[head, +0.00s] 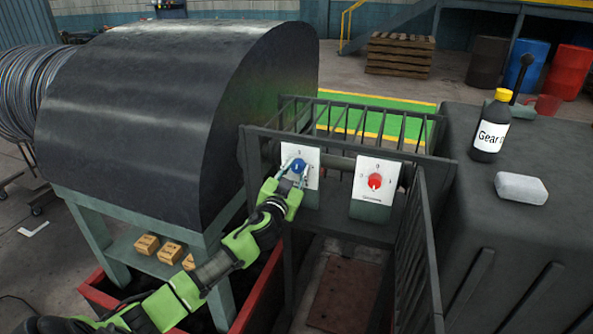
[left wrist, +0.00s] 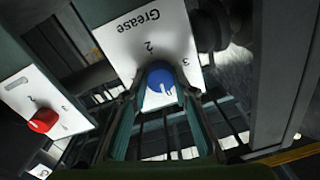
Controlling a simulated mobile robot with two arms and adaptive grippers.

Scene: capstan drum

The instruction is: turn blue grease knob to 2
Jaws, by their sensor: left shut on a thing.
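The blue grease knob (head: 299,165) sits on a white plate (head: 311,156) on the dark railing frame. In the left wrist view the knob (left wrist: 159,75) is on the plate (left wrist: 140,35) that reads "Grease", with the digits 2 and 3 visible near it. A small white mark shows on the knob, but I cannot tell which digit it points at. My left gripper (head: 290,179) is shut on the blue knob, its fingers on either side of it. Its fingers (left wrist: 161,97) also show in the left wrist view. My right gripper is out of view.
A red knob (head: 375,181) on a second white plate is just to the right. Railings (head: 418,235) enclose the frame. A large dark drum (head: 170,110) stands left. A yellow-capped bottle (head: 490,130) and a white block (head: 521,188) rest on the dark cabinet at right.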

